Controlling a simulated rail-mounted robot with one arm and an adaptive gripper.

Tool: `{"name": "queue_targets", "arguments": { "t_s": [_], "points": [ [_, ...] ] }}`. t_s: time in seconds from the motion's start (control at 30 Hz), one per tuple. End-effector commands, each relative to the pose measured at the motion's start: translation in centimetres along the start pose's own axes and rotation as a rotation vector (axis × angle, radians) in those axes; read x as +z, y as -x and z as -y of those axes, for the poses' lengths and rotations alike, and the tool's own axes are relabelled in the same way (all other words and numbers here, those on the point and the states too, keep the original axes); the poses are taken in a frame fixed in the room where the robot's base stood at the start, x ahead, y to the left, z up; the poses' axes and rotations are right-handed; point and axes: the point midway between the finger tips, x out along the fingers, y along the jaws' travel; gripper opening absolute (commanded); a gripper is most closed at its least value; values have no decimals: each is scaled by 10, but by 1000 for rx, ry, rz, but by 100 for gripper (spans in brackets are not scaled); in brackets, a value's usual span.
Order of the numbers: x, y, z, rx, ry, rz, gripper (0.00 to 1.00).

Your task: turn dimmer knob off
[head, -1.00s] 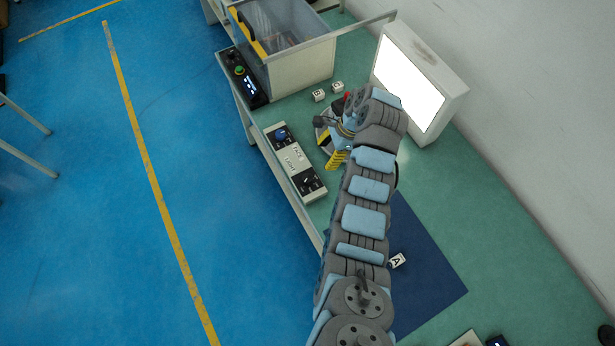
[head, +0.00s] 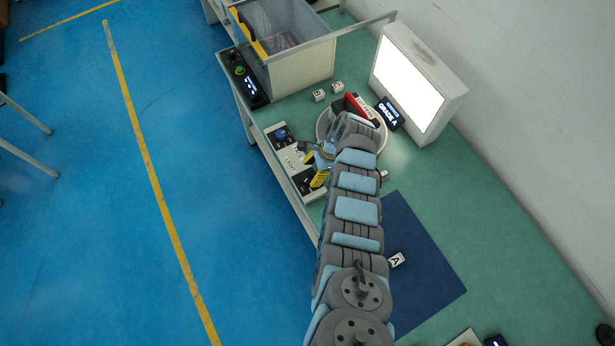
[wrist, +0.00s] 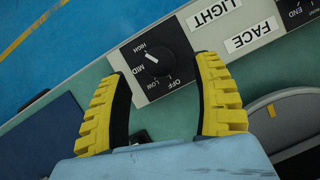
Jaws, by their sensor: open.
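The dimmer knob (wrist: 157,58) is a round black knob on a black plate marked HIGH, MID, LOW and OFF. Its white pointer mark appears to lie toward the HIGH–MID side. It sits on a pale panel (head: 289,160) with a LIGHT label at the table's front edge. My gripper (wrist: 162,75) is open, with its yellow-ribbed fingers apart on either side of the knob's near side. In the head view my gripper (head: 313,167) is over the panel and partly hides it. Whether a finger touches the knob I cannot tell.
A second knob (head: 281,134) with a FACE label shares the panel. A round turntable (head: 378,130) with a red-and-black item stands right of my gripper. A lit light box (head: 408,82), a GRADE A display (head: 390,114) and small white cubes (head: 319,96) are behind.

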Motion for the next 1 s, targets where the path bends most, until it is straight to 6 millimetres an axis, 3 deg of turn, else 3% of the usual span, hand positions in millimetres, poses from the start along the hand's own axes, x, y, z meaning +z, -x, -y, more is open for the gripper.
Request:
{"name": "queue_targets", "arguments": {
  "t_s": [0.43, 0.9, 1.0],
  "points": [
    [-1, -36, 0, -1, 1, -3, 66],
    [0, -42, 0, -1, 0, -1, 66],
    [0, -42, 0, -1, 0, -1, 40]
  ]
}}
